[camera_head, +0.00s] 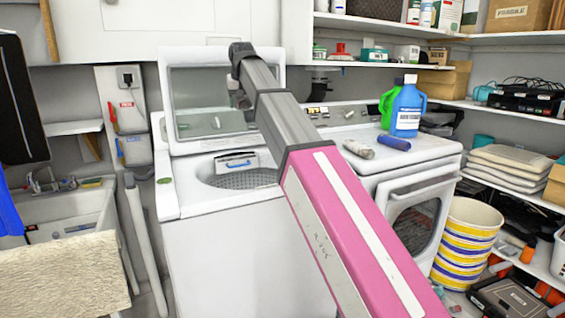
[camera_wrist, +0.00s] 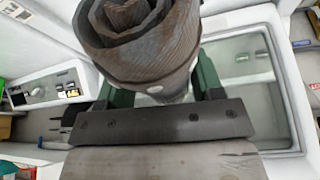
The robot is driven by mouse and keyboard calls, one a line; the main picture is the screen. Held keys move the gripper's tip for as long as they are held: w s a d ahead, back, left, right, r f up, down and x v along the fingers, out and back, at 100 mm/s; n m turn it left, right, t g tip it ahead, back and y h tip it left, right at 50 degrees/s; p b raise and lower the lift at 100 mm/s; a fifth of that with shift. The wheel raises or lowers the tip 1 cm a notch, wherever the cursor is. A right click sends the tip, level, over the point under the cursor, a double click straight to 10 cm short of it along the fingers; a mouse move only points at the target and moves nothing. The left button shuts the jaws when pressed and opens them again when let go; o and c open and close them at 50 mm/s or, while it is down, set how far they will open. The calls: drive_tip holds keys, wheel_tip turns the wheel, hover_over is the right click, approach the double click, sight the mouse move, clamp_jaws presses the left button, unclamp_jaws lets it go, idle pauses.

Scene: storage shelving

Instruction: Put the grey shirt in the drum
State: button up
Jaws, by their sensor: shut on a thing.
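My gripper (camera_wrist: 152,84) is shut on a rolled, brownish-grey cloth (camera_wrist: 132,38), which I take to be the grey shirt. Its green fingers show on either side of the roll in the wrist view. In the head view my arm reaches over the top-loading washer, and the gripper is mostly hidden behind the arm, near the raised lid. The washer's drum (camera_head: 250,180) is open below, with perforated metal inside. The gripper and roll appear above the opening, beside the lid's glass (camera_wrist: 240,65).
The washer's lid (camera_head: 205,105) stands open. On the dryer (camera_head: 400,160) at right lie a grey roll (camera_head: 357,148) and a blue roll (camera_head: 394,143), beside a blue bottle (camera_head: 407,108). A striped bin (camera_head: 465,240) and loaded shelves stand farther right. A sink (camera_head: 65,210) is at left.

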drive_tip(key=shift+w, duration=0.4)
wheel_tip(320, 180, down, 6)
idle(0.4)
drive_tip(key=o, duration=1.2)
drive_tip(key=shift+c, duration=0.2)
drive_tip(key=v, duration=1)
drive_tip(key=shift+s+d+r, duration=0.1)
drive_tip(key=shift+s+r, duration=0.1)
drive_tip(key=shift+r, duration=0.15)
